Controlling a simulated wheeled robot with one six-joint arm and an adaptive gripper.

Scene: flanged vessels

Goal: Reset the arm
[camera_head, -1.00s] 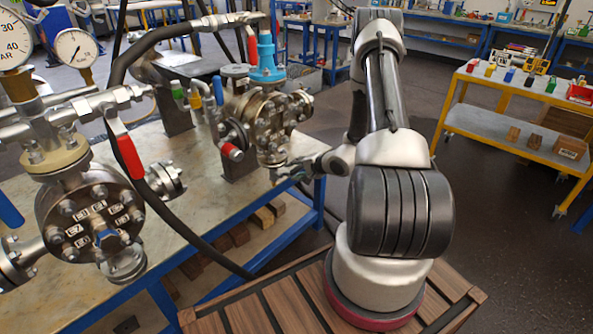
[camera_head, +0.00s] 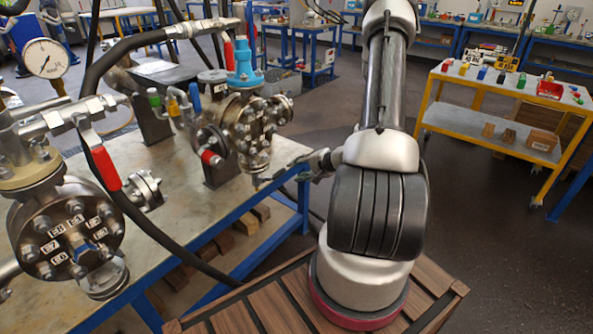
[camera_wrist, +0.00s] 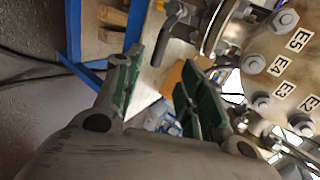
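My gripper (camera_wrist: 158,82) is open in the wrist view, its two green-padded fingers apart with nothing held between them. In the head view my gripper (camera_head: 285,172) is small and partly hidden behind my arm, beside the lower right of the farther flanged vessel (camera_head: 245,125) with its blue top fitting. I cannot tell whether it touches that vessel. My arm rises from the base and its elbow runs out of the top of the picture. A nearer flanged vessel (camera_head: 72,238) with labelled bolts stands at the left. A bolted flange (camera_wrist: 285,60) labelled E2 to E5 fills the right of the wrist view.
The vessels stand on a blue-framed table (camera_head: 190,215) with red-handled valves, gauges and a black hose (camera_head: 150,215) curving over its front edge. A yellow cart (camera_head: 500,85) with small coloured items is at the right. The floor between table and cart is open.

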